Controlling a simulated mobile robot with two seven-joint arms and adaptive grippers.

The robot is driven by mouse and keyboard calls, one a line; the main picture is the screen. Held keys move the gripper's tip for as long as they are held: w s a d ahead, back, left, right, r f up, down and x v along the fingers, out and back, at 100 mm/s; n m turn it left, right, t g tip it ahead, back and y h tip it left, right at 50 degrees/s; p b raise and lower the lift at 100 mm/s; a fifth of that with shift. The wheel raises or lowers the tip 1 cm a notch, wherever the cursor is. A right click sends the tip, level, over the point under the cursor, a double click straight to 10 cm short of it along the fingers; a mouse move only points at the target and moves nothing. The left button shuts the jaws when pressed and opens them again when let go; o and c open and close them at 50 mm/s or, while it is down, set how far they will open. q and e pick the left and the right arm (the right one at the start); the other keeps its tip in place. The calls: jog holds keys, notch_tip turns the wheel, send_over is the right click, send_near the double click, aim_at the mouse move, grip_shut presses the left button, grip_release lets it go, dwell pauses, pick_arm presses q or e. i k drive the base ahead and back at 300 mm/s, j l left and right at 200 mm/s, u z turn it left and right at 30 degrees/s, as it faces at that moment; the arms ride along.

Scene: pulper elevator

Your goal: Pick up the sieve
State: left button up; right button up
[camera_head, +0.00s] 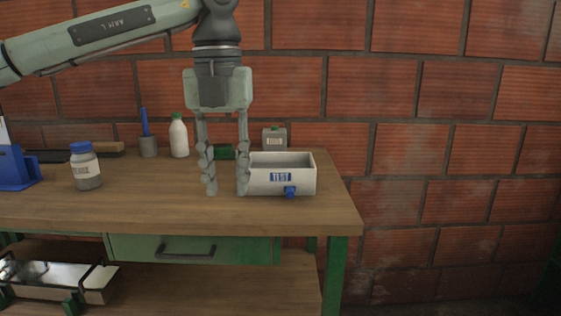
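A white open rectangular box (285,181) with a blue label and a small blue part low on its front stands on the wooden bench top near its right end. It may be the sieve, but I cannot tell for sure; no mesh shows. My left gripper (227,190) hangs fingers down at the box's left end. Its fingers are apart with nothing visible held between them. The right-hand finger overlaps the box's left edge in the picture and hides part of it. I cannot tell whether it touches. My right gripper is out of view.
On the wooden bench (140,207) stand a blue-lidded jar (86,170), a white bottle (179,137), a grey cup (148,147), a grey canister (274,138) and a blue holder (14,170). A green object lies behind my gripper. A brick wall is behind. The bench's front middle is clear.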

aim_at(270, 171)
jog(key=i, duration=0.95)
